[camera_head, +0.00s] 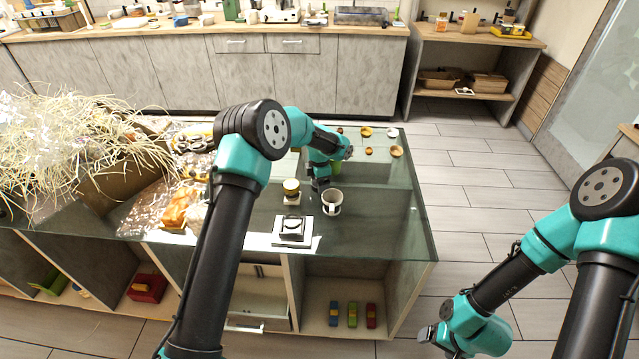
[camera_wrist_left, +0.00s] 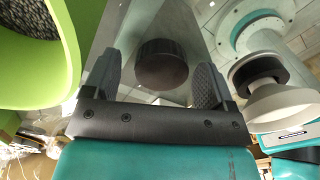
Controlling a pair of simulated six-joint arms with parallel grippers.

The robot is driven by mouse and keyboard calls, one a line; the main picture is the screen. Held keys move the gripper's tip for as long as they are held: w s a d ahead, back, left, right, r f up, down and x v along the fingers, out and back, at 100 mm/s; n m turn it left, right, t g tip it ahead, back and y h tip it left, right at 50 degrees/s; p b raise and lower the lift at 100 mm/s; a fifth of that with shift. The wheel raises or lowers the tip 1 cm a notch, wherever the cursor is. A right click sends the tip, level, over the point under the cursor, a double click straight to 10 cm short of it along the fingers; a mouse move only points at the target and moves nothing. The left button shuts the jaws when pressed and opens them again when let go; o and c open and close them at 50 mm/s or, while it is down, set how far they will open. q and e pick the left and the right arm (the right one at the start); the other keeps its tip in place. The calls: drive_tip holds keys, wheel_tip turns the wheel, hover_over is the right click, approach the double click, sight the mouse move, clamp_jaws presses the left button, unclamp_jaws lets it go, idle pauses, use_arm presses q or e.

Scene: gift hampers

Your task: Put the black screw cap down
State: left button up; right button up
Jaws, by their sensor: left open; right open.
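The black screw cap (camera_wrist_left: 161,64) is in the left wrist view, between the two spread fingers of my left gripper (camera_wrist_left: 157,82). A gap shows on each side of the cap, and it seems to rest on the glass surface. In the head view I cannot make this cap out; my left arm covers that area. There my left gripper (camera_head: 321,184) points down over the glass table (camera_head: 390,222). My right gripper (camera_head: 428,336) is open and empty at the lower right, beside the table and away from the cap.
Several small lids (camera_head: 397,151) lie at the table's far right. A green object (camera_wrist_left: 40,60) is close on the left in the wrist view.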

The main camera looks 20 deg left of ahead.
use_arm(q)
wheel_tip(320, 180, up, 12)
drive_tip(key=shift+f, duration=0.2)
idle(0.7)
